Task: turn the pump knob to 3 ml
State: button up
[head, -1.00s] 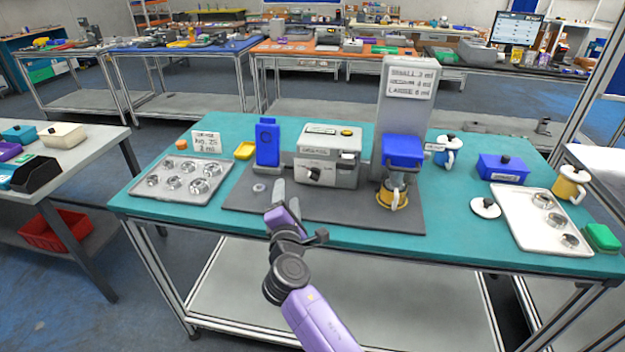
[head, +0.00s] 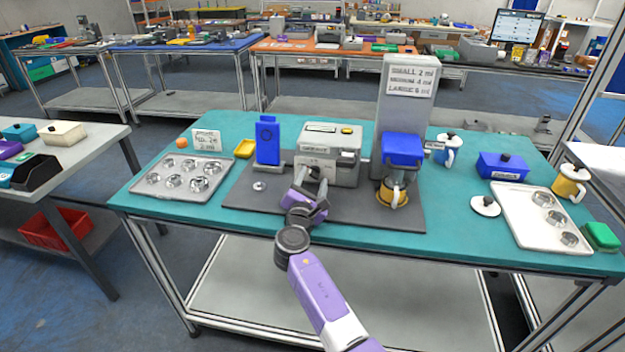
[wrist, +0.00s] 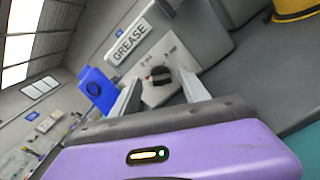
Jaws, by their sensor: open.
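The pump is a grey box (head: 345,172) with a white front plate, on a dark mat in the middle of the teal table. In the wrist view its "GREASE" label (wrist: 130,41) and black knob (wrist: 161,75) show on the front. My gripper (head: 311,180) is in front of the pump and mostly hides the knob in the head view. In the wrist view my open gripper (wrist: 163,88) has one finger on each side of the knob in the picture; I cannot tell whether they touch it.
A blue upright block (head: 268,142) stands left of the pump. At right a grey tower (head: 405,115) with a blue part stands over a yellow-based cup (head: 392,196). A tray of metal cups (head: 150,193) and a card (head: 207,142) are at left.

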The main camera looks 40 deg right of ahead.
jog(key=shift+w+d, duration=0.15)
jog(key=shift+d, duration=0.1)
grip_shut()
jog(key=shift+f+m+b, duration=0.15)
jog(key=shift+m+b, duration=0.55)
jog(key=shift+b, duration=0.1)
